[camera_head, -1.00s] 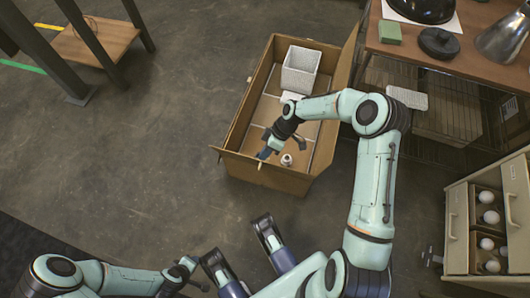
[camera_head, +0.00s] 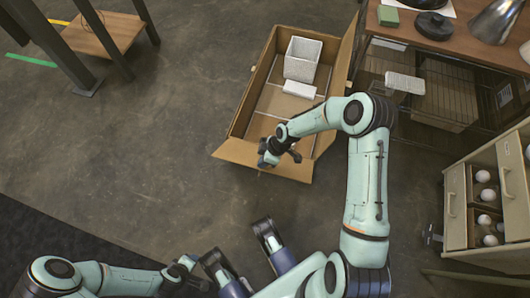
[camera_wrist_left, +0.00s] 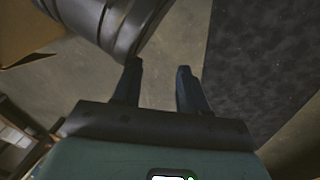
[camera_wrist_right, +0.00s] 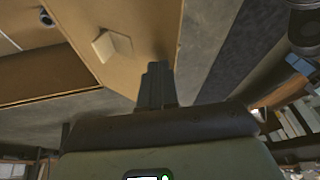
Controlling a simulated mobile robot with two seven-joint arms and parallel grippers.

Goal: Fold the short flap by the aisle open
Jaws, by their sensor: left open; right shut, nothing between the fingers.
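An open cardboard box (camera_head: 243,103) stands on the floor. Its short near flap (camera_head: 232,151) leans outward from the near rim. My right gripper (camera_head: 268,160) is over this flap and hides its middle. In the right wrist view my right gripper (camera_wrist_right: 156,78) is shut and empty, close beside a cardboard panel with a pale raised tab (camera_wrist_right: 110,46). Whether it touches the cardboard cannot be told. My left gripper (camera_wrist_left: 160,82) is open and empty above the floor in the left wrist view, away from the box.
A white bin (camera_head: 302,58) and a small white block (camera_head: 299,90) are in the box. The long right flap (camera_head: 347,50) stands up near a wooden table (camera_head: 455,40). A drawer cabinet (camera_head: 457,205) with bulbs stands at right.

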